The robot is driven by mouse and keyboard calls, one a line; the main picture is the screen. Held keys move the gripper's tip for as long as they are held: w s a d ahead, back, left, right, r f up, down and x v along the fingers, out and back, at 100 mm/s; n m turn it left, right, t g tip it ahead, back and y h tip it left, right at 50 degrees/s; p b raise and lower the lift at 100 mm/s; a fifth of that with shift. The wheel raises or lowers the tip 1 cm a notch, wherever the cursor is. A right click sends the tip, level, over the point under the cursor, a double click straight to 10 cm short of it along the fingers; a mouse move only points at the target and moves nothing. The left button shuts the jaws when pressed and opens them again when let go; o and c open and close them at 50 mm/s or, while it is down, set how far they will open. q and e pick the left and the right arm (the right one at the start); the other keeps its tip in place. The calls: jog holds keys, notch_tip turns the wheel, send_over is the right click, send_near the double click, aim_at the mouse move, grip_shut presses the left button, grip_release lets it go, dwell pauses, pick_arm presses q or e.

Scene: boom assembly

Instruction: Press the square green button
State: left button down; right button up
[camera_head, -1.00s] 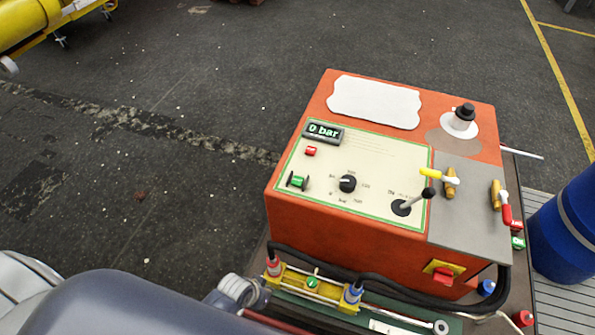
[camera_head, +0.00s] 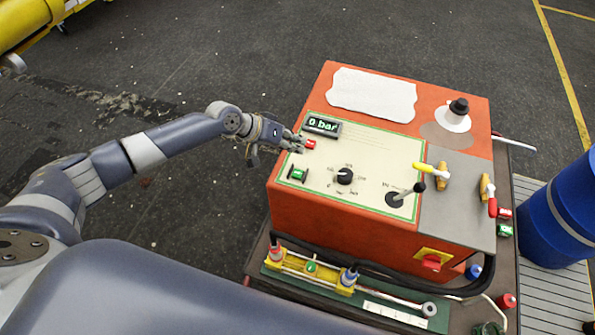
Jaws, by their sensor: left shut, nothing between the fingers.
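The square green button (camera_head: 298,174) sits at the left edge of the cream control panel (camera_head: 325,190) on the orange machine (camera_head: 340,215). Above it is a red button (camera_head: 309,143), just below the display (camera_head: 322,126), which reads 0 bar. My left gripper (camera_head: 298,145) is shut and empty. Its fingertips are at the panel's left edge, close beside the red button and above the green one in the picture. I cannot tell whether they touch the panel. My right gripper is not in view.
A black dial (camera_head: 344,176) and a black-knobbed lever (camera_head: 402,195) are on the panel. Yellow (camera_head: 430,169) and red (camera_head: 492,206) valve handles are to the right. A blue barrel (camera_head: 560,215) stands at the right.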

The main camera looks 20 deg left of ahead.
pick_arm(q)
jog(key=shift+a+r, duration=0.1)
jog(key=shift+r, duration=0.1)
jog(key=shift+w+f, duration=0.1)
jog(key=b, duration=0.7)
send_over(296, 170)
notch_tip(296, 170, down, 8)
jog(key=shift+r, duration=0.25)
jog(key=shift+f, duration=0.6)
jog(key=shift+b, duration=0.3)
